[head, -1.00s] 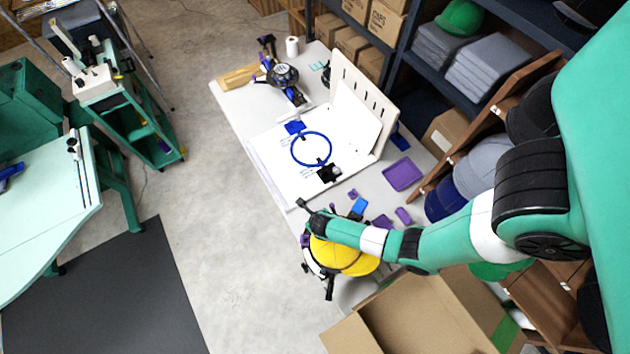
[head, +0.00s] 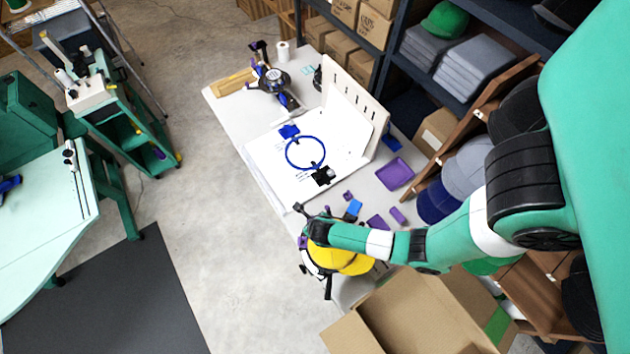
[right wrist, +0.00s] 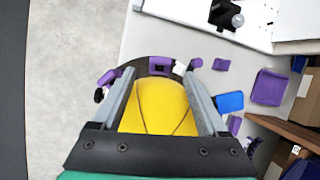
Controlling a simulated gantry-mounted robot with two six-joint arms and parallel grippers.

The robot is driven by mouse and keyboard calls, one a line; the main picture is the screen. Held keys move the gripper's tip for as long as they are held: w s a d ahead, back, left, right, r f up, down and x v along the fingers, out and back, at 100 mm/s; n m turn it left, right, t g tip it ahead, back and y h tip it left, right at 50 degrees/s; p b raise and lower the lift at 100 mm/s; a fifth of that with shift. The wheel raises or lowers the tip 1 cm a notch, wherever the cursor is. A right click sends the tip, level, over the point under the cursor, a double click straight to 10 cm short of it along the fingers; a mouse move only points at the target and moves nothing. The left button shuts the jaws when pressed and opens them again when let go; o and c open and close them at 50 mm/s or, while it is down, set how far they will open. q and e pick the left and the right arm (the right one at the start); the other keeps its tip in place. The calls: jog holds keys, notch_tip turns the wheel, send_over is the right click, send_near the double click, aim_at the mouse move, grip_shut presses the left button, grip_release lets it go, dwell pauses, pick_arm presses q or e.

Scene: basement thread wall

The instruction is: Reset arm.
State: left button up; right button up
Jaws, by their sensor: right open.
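My right arm reaches in from the right in the head view, with its gripper (head: 312,248) over the near end of the white table (head: 232,112). In the right wrist view the right gripper (right wrist: 165,88) has its two fingers wide apart. A yellow rounded object (right wrist: 158,103) shows between and below the fingers. It also shows in the head view (head: 350,262), partly hidden under my right arm. I cannot tell whether the fingers touch it. My left gripper is not in view.
A blue ring (head: 305,153) lies on a white board. A purple tray (head: 395,173) and small purple pieces lie near the table's right edge. An open cardboard box (head: 410,312) stands near the table's near end. Shelves line the right. Grey floor is free to the left.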

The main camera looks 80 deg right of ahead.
jog(key=p+v, duration=0.1)
jog(key=v, duration=0.4)
jog(key=shift+a+r, duration=0.1)
